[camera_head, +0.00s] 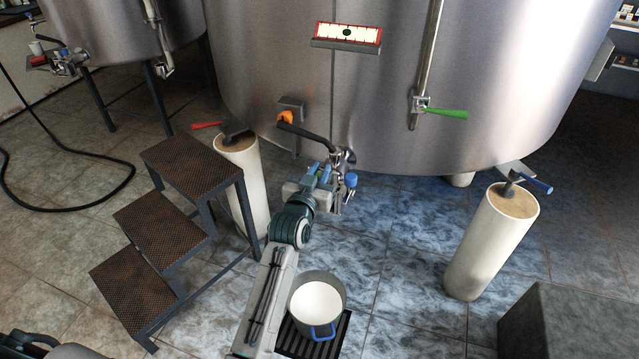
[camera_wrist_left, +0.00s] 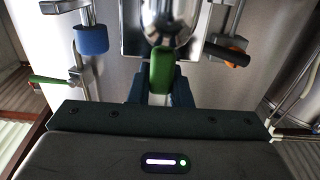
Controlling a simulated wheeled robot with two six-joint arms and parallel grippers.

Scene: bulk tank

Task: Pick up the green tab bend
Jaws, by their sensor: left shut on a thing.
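The green tab (camera_wrist_left: 161,70) of the bend sits between the two blue fingers of my left gripper (camera_wrist_left: 159,92) in the left wrist view. A shiny rounded metal part (camera_wrist_left: 168,22) lies directly beyond the tab, close against the tank fittings. In the head view my left gripper (camera_head: 322,178) is at the outlet low on the big tank, shut on the green tab. The gripper mostly hides the bend there, so I cannot tell whether it is clear of its seat.
A blue knob (camera_head: 351,179) is right beside my gripper. An orange-tipped dark handle (camera_head: 285,117) is on the left; a green valve handle (camera_head: 445,113) is on the right. A pail (camera_head: 337,283) of white liquid, steps (camera_head: 185,167) and two pale posts (camera_head: 490,240) stand around.

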